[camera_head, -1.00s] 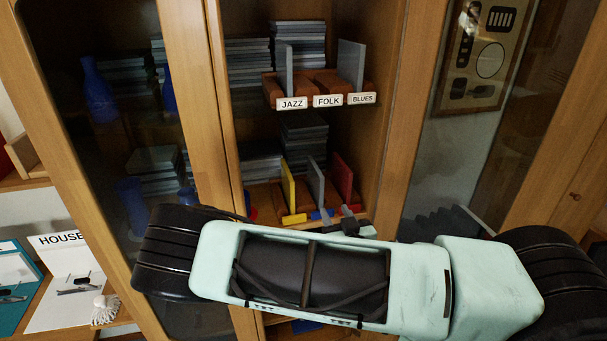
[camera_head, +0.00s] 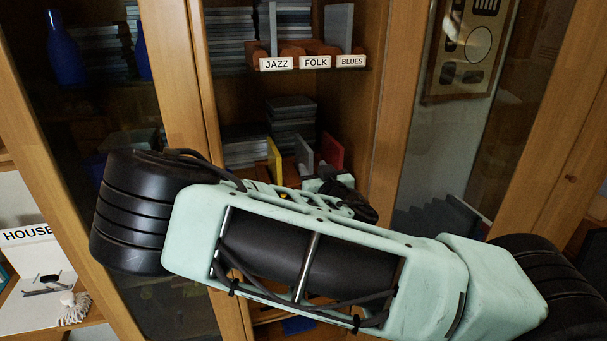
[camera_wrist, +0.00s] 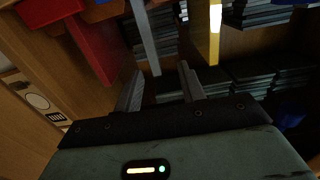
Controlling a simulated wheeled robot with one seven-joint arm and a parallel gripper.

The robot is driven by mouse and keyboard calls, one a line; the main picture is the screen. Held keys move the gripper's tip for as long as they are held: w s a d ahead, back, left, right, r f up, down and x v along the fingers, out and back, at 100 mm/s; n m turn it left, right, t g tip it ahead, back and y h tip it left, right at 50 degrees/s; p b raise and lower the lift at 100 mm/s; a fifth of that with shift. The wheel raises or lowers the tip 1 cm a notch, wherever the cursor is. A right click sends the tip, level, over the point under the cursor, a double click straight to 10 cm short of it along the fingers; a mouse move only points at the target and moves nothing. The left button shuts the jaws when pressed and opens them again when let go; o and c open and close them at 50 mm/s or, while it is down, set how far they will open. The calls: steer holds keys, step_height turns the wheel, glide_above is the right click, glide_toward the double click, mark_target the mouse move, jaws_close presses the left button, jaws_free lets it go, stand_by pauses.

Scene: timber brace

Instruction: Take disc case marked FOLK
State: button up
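The FOLK label (camera_head: 315,62) is on the upper shelf's rack, between JAZZ (camera_head: 276,63) and BLUES (camera_head: 351,60). Grey cases stand above JAZZ (camera_head: 272,28) and close to BLUES (camera_head: 338,26); the FOLK place between them looks empty. On the lower shelf stand a yellow case (camera_head: 274,160), a grey case (camera_head: 303,155) and a red case (camera_head: 331,152); no marking is readable on them. My gripper (camera_wrist: 160,88) is open. In the wrist view the grey case (camera_wrist: 145,38) lies between the finger lines, ahead of the tips; contact cannot be told. My arm hides the lower rack's front.
The cabinet's wooden posts (camera_head: 203,120) and glass side panels flank the open bay. Stacks of dark cases (camera_head: 290,122) stand behind the lower rack. The upper shelf sits above my arm. A HOUSE panel (camera_head: 30,260) is at the lower left.

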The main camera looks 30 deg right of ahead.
mark_target(306, 154)
steer(key=w+b, duration=0.1)
steer(key=b, duration=0.2)
steer(key=shift+w+f, duration=0.1)
steer(key=shift+f, duration=0.25)
steer(key=b, duration=0.3)
steer(key=shift+w+d+r, duration=0.1)
steer(key=shift+w+d, duration=0.2)
steer(key=shift+w, duration=0.05)
steer(key=shift+w+d+r+p, duration=0.2)
steer(key=shift+w+p, duration=0.1)
steer(key=shift+w, duration=0.2)
steer(key=shift+w+d+r+p, duration=0.15)
steer(key=shift+w+p, duration=0.1)
steer(key=shift+w, duration=0.2)
steer(key=shift+d+f+p+x, duration=0.15)
steer(key=shift+p+x, duration=0.5)
steer(key=shift+x, duration=0.75)
steer(key=shift+d+f+p+x, duration=0.15)
steer(key=shift+p+x, duration=0.5)
steer(key=shift+x, duration=0.75)
steer(key=shift+s, duration=0.1)
jaws_close()
